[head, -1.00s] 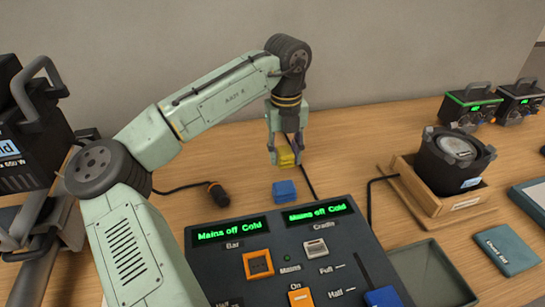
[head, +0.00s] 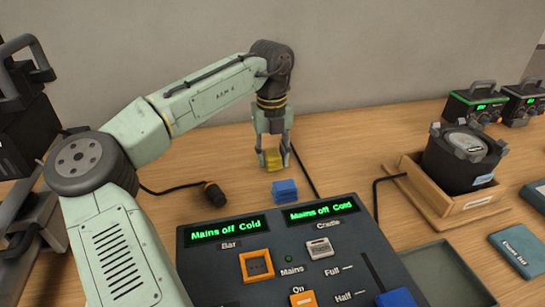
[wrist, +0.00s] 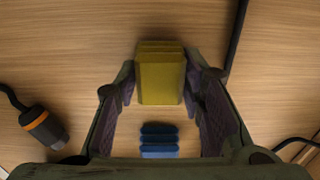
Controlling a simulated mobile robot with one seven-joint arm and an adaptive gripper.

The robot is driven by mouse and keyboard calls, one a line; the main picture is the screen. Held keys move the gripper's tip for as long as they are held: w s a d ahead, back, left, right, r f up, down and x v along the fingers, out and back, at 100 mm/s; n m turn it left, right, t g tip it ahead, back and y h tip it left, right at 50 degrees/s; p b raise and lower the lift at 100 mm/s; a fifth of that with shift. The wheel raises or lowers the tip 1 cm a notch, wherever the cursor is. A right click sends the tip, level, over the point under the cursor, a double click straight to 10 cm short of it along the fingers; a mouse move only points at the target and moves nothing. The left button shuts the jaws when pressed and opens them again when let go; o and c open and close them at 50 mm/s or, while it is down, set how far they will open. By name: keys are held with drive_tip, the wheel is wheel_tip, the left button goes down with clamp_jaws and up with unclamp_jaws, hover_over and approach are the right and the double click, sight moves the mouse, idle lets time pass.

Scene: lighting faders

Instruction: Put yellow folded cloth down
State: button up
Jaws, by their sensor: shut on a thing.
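The yellow folded cloth (head: 273,159) is between the fingers of my gripper (head: 273,157), at the back middle of the wooden table. In the wrist view the cloth (wrist: 160,78) sits between the two fingertips, and my gripper (wrist: 162,85) is shut on it. The cloth is low, near the table top; I cannot tell whether it touches the wood. A blue folded cloth (head: 284,190) lies on the table just in front of it, apart from it. The blue cloth also shows in the wrist view (wrist: 159,140), below the yellow one.
A control console (head: 215,263) with green "Mains off Cold" displays stands in front. A black plug (head: 214,194) with a cable lies to the left. A dark cable runs just right of my gripper. A wooden cradle (head: 440,200) holds a black lamp unit (head: 460,160) at right.

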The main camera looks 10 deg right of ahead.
sight(272, 153)
drive_tip(key=shift+f, duration=0.1)
drive_tip(key=o, duration=1)
drive_tip(key=shift+f, duration=0.1)
wheel_tip(272, 153, up, 12)
drive_tip(key=shift+r+b, duration=0.2)
drive_tip(key=shift+b, duration=0.2)
